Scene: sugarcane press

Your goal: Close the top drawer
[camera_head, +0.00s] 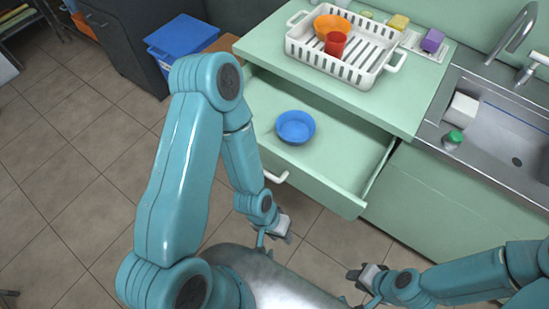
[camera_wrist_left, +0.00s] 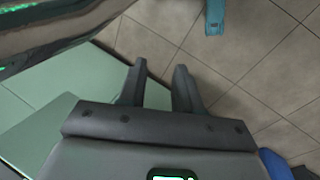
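The top drawer (camera_head: 338,165) is pulled out from under the light green counter (camera_head: 385,104). A blue bowl (camera_head: 296,127) sits in it. A light handle (camera_head: 276,178) shows on its front, partly behind my left arm. My left gripper (camera_head: 280,234) is in front of the drawer, apart from the handle. In the left wrist view its two fingers (camera_wrist_left: 158,80) are spread with nothing between them. My right gripper (camera_head: 357,283) is low, in front of the cabinet and off the drawer; its fingers look apart and empty.
A white dish rack (camera_head: 343,73) with an orange bowl (camera_head: 333,24) and a red cup (camera_head: 335,43) stands on the counter. A sink (camera_head: 515,140) is at the right. A blue bin (camera_head: 180,37) stands at the back left. Tiled floor (camera_head: 75,165) is clear at left.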

